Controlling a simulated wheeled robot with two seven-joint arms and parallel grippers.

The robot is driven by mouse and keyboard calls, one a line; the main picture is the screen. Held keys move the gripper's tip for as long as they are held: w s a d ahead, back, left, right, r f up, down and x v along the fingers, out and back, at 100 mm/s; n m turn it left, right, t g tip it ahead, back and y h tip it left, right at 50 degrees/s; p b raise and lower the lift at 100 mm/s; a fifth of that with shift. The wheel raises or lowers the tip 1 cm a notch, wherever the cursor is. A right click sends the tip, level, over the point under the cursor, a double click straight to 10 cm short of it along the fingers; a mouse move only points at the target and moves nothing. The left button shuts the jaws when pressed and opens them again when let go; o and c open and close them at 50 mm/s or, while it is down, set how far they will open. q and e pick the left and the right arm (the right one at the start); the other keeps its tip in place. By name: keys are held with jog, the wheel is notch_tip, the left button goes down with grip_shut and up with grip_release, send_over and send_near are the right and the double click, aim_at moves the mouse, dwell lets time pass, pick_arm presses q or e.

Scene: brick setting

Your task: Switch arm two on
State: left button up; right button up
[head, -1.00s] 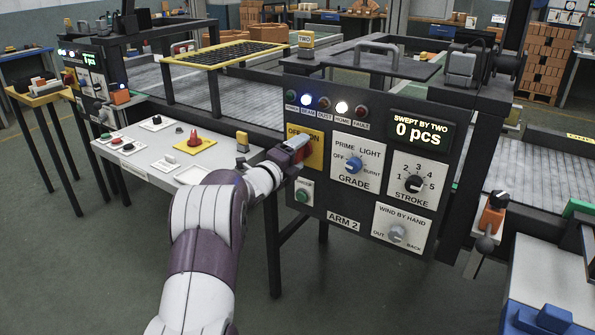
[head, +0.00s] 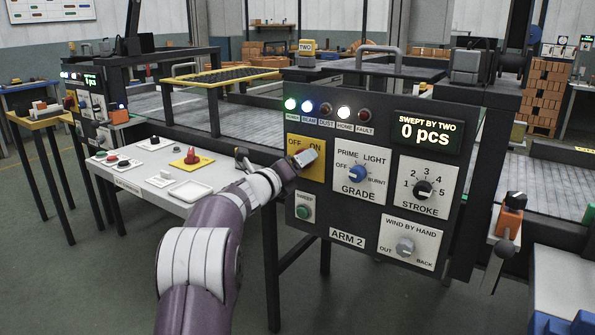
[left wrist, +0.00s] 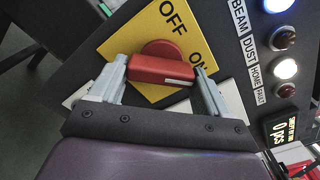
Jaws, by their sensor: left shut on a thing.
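The Arm 2 panel (head: 345,215) faces me, with a yellow OFF/ON plate (head: 296,146) at its upper left. My left gripper (head: 306,160) reaches the plate and hides the switch in the head view. In the left wrist view, the gripper (left wrist: 159,67) is shut on the red switch handle (left wrist: 158,72), one finger at each end. The handle's white mark lies at its right end, near the ON label (left wrist: 197,61). The green power lamp (head: 291,104), blue beam lamp (head: 308,107) and white home lamp (head: 343,113) are lit. My right gripper is out of view.
Grade knob (head: 357,173), stroke knob (head: 423,190) and wind-by-hand knob (head: 405,247) sit right of the switch. A green sweep button (head: 302,212) is below it. A white table (head: 140,180) with buttons stands to the left.

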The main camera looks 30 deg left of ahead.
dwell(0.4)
pick_arm(q)
jog(key=o, duration=1)
jog(key=shift+c, duration=0.2)
jog(key=s+a, duration=0.1)
jog(key=s, duration=1.1)
jog(key=shift+s+p, duration=0.35)
jog(key=shift+p, duration=0.1)
